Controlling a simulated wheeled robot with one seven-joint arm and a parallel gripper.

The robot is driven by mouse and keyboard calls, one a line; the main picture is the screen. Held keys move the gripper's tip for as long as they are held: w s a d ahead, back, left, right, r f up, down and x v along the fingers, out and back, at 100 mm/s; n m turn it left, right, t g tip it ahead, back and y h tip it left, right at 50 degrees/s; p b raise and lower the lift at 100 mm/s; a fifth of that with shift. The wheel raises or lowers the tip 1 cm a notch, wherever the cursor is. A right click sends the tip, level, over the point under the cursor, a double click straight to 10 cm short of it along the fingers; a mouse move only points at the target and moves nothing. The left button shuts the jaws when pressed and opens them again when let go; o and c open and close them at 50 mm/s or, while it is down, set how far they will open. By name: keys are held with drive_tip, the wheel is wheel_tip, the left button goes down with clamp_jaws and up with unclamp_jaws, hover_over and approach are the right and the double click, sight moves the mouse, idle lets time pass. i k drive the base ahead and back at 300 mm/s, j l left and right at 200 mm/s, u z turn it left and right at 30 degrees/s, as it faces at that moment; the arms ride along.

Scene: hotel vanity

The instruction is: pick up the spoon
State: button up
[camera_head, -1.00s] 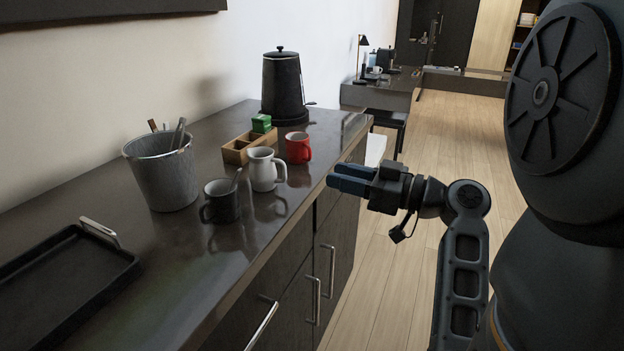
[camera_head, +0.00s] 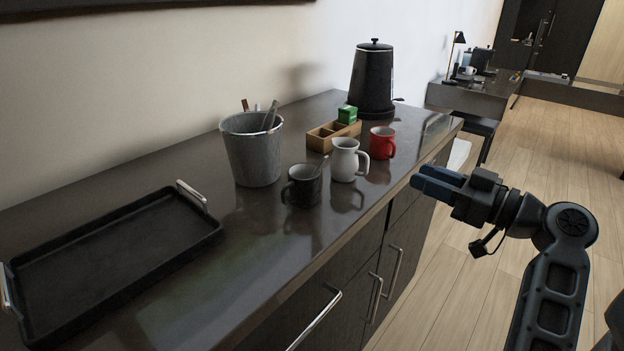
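A spoon (camera_head: 321,165) stands tilted in the dark mug (camera_head: 302,187) on the counter. Only its thin handle shows above the rim; the rest is hidden inside the mug. My gripper (camera_head: 437,184) is beyond the counter's front edge, to the right of the mug and apart from it. Its blue fingers point left toward the counter. The two fingers show close together, and I cannot tell whether there is a gap between them. I see nothing held.
A white jug (camera_head: 345,160) stands right beside the dark mug. A red mug (camera_head: 382,143), wooden box (camera_head: 322,141) and black kettle (camera_head: 372,82) stand farther back. A grey bucket (camera_head: 252,156) with utensils and a black tray (camera_head: 110,262) are left. The front counter strip is clear.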

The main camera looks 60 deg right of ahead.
sight(326, 157)
drive_tip(key=z, duration=1.35)
drive_tip(key=j+u, duration=0.2)
drive_tip(key=u, duration=0.25)
drive_tip(key=j+u, duration=0.2)
drive_tip(key=u, duration=0.25)
drive_tip(key=j+u, duration=0.2)
drive_tip(key=u, duration=0.25)
